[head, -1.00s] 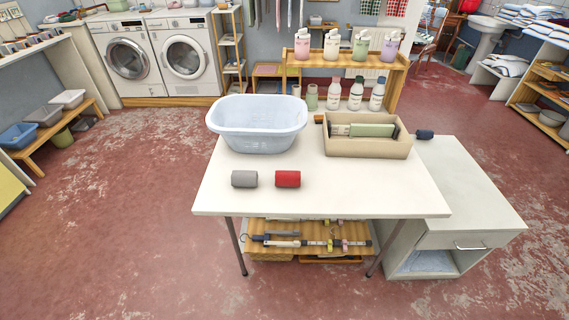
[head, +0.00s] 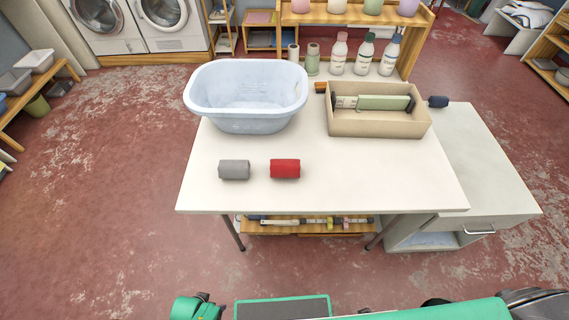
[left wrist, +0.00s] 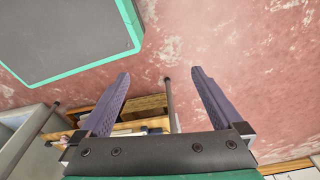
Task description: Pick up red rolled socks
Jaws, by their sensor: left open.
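The red rolled socks (head: 285,169) lie on the white table (head: 330,190) near its front edge in the head view. A grey roll (head: 234,170) lies to their left with a small gap between. My left gripper (left wrist: 160,85) shows in the left wrist view with its two fingers spread wide and nothing between them. The floor and the lower shelf show past the fingers. The socks are not in the left wrist view. My right gripper is not seen in either view.
A pale blue basin (head: 247,95) stands at the table's back left. A beige box (head: 378,122) with items inside stands at the back right. A dark roll (head: 438,101) lies on the lower cabinet (head: 490,170) to the right. The table's front middle is clear around the rolls.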

